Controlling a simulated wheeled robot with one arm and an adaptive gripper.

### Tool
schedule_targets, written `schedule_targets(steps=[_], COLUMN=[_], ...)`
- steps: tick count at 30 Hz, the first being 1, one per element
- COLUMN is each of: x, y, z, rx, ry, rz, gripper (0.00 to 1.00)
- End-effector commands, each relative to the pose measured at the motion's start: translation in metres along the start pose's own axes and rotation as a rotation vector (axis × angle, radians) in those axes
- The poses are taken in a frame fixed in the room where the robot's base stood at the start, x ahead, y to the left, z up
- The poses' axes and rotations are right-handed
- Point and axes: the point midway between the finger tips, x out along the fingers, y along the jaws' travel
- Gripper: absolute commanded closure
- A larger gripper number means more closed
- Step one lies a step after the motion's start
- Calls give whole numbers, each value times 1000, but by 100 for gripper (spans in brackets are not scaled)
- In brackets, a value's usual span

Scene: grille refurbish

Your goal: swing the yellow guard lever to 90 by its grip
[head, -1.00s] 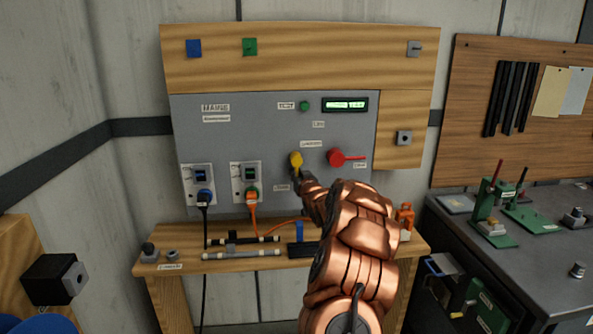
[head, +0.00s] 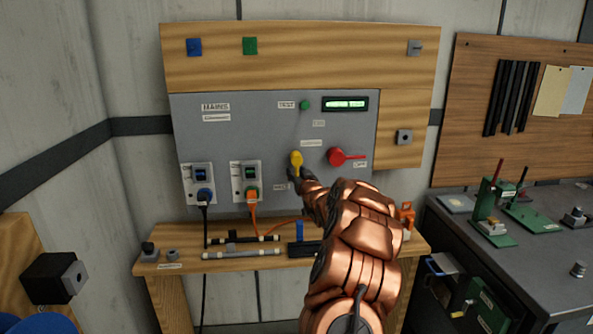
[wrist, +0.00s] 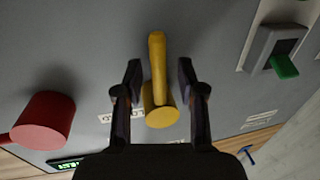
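The yellow guard lever (head: 296,160) is on the grey panel, left of the red lever. In the wrist view its round yellow hub (wrist: 161,114) and its long grip (wrist: 157,62) show clearly. My gripper (wrist: 158,72) is open, with one dark finger on each side of the yellow grip and a gap on both sides. In the head view my gripper (head: 298,174) is at the lever's lower part and partly hides it.
The red lever (head: 337,157) is close on the right and also shows in the wrist view (wrist: 45,120).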

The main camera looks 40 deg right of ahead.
Motion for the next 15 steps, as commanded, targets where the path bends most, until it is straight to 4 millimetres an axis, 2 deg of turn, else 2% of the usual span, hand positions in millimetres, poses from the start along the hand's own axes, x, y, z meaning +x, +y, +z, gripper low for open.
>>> schedule_targets(steps=[15], x=[-34], y=[0], z=[1], rx=[0], ry=[3], rz=[0], gripper=[61])
